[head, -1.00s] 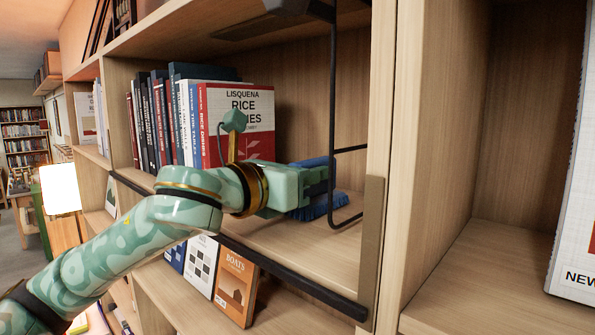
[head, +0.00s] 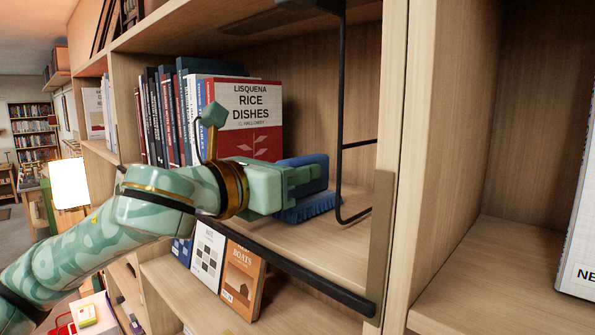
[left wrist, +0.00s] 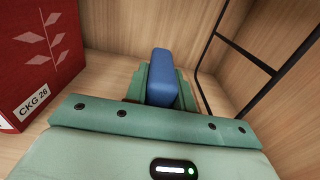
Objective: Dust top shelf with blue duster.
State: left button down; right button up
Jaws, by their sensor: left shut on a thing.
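The blue duster (head: 308,205) has a blue back and short blue bristles, which point down at the wooden shelf board (head: 335,243); I cannot tell for sure whether they touch it. My left gripper (head: 302,178) is shut on the duster, inside the shelf bay to the right of the row of books. In the left wrist view the duster's blue back (left wrist: 161,78) stands between the green fingers (left wrist: 160,85). A black metal bookend frame (head: 343,150) is just right of the duster. My right gripper is not in view.
The red and white book Rice Dishes (head: 245,120) fronts a row of upright books left of my gripper. A black rail (head: 290,265) runs along the shelf's front edge. Face-out books (head: 240,282) stand on the shelf below. A wooden upright (head: 392,150) closes the bay at right.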

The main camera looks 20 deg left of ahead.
pick_arm(q)
jog(key=shift+v, duration=2.1)
jog(key=shift+f, duration=0.1)
jog(key=shift+f+b, duration=0.1)
jog(key=shift+b, duration=0.25)
jog(key=b+v, duration=0.3)
jog(key=shift+s+a+b, duration=0.1)
jog(key=shift+b, duration=0.2)
jog(key=shift+s+a+r, duration=0.1)
jog(key=shift+s+r, duration=0.15)
jog(key=shift+s, duration=0.1)
